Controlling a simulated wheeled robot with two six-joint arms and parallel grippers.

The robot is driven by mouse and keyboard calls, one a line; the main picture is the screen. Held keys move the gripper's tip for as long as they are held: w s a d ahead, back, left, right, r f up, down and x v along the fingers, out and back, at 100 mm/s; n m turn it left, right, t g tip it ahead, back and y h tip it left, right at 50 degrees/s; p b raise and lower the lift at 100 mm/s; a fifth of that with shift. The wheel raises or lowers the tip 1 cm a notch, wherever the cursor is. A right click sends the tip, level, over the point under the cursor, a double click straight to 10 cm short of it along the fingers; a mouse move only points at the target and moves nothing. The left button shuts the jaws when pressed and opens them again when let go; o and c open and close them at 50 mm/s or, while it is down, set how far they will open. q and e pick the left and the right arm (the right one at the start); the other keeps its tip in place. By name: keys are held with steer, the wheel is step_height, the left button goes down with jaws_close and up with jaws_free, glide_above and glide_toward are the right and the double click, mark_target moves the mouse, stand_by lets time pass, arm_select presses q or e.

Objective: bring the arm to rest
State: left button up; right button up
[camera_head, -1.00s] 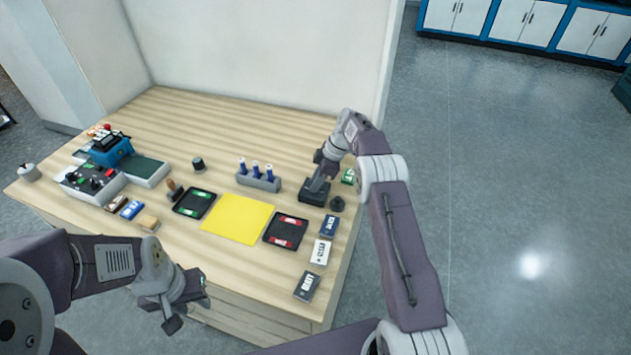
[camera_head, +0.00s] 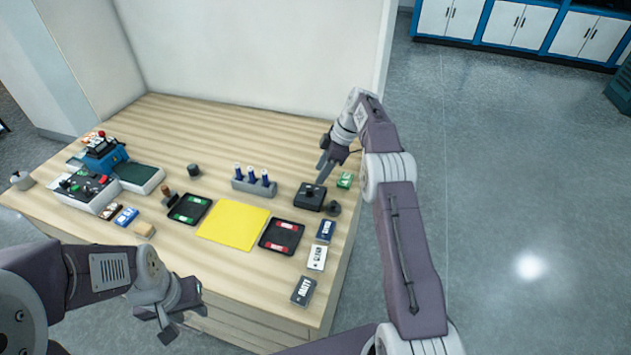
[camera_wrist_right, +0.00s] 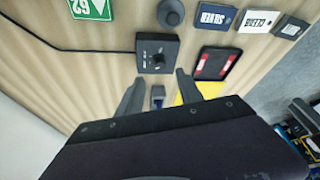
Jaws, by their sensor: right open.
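My right gripper (camera_head: 322,172) is open and empty, above the back right part of the table. In the right wrist view its two fingers (camera_wrist_right: 158,92) are apart with nothing between them. A black box with a round knob (camera_head: 309,197) sits on the table just below it; the box also shows in the right wrist view (camera_wrist_right: 157,53), apart from the fingers. My left gripper (camera_head: 170,318) hangs by the table's front edge at the lower left; its fingers are too unclear to read.
The wooden table (camera_head: 215,125) bears a yellow mat (camera_head: 233,224), a green-marked tray (camera_head: 189,209), a red-marked tray (camera_head: 281,237), a rack of blue bottles (camera_head: 254,181) and label cards (camera_head: 304,291). A blue machine (camera_head: 106,158) stands at the left. A wall (camera_head: 250,50) rises behind.

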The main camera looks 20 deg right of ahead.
steer(key=shift+s+d+r, duration=0.1)
steer(key=shift+d+r, duration=0.15)
steer(key=shift+r, duration=0.4)
steer(key=shift+a, duration=0.1)
steer(key=a+r+n, duration=0.1)
steer(key=a+r, duration=0.3)
steer(key=r, duration=0.4)
steer(key=s+a+r, duration=0.3)
steer(key=s, duration=0.5)
steer(key=s+d+f+m+h, duration=0.1)
steer(key=s+f+m+h, duration=0.1)
steer(key=s+f+m, duration=0.5)
steer(key=s+d+f+m+h, duration=0.2)
steer(key=s+f+m, duration=0.6)
steer(key=s, duration=0.8)
steer(key=shift+m, duration=0.4)
